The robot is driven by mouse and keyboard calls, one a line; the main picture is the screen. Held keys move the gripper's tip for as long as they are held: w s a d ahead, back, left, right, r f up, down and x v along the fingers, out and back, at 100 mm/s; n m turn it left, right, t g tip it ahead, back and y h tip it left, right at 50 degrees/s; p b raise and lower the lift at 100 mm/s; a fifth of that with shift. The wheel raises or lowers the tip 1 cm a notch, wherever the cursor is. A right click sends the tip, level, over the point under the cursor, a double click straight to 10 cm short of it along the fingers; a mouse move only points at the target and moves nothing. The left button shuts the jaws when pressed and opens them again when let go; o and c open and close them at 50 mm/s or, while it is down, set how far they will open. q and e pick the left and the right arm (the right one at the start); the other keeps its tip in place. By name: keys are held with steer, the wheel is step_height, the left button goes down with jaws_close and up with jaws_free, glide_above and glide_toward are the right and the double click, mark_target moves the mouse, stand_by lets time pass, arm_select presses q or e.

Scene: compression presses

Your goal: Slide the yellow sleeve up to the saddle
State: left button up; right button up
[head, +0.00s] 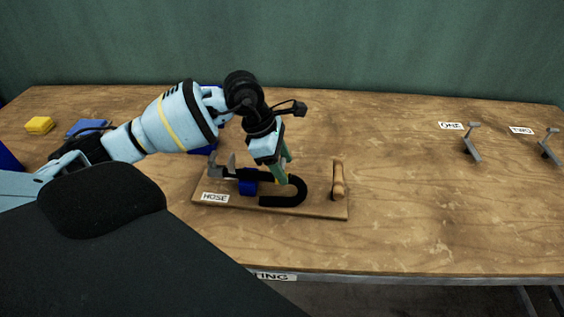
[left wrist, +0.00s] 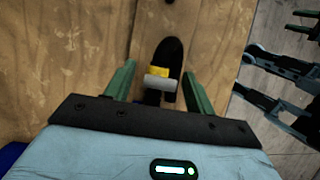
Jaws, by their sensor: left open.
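A black hose (head: 297,193) bends in a U on a wooden board labelled HOSE. The yellow sleeve (left wrist: 160,71) is on the hose in the left wrist view, beside a pale grey piece (left wrist: 160,83). In the head view only a sliver of the sleeve (head: 277,180) shows behind my gripper. A blue block (head: 248,187), perhaps the saddle, sits on the hose to the left of it. My left gripper (head: 284,180) points down over the hose. Its green fingers (left wrist: 159,70) are open, one on each side of the sleeve, with gaps visible.
A grey bracket (head: 225,167) stands at the board's left end and a wooden handle (head: 338,178) at its right. Yellow (head: 39,125) and blue blocks lie far left. Two metal levers (head: 471,145) stand far right. The table between is clear.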

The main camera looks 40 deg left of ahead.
arm_select(q)
steer(key=shift+c, duration=0.2)
jaws_close()
steer(key=a, duration=0.1)
steer(key=s+a, duration=0.1)
steer(key=a, duration=0.1)
steer(key=s+a, duration=0.1)
steer(key=shift+s+a, duration=0.15)
steer(key=shift+a, duration=0.05)
steer(key=shift+o, duration=0.2)
jaws_free()
steer(key=v, duration=0.8)
steer(key=shift+b, duration=0.4)
steer(key=shift+f, duration=0.15)
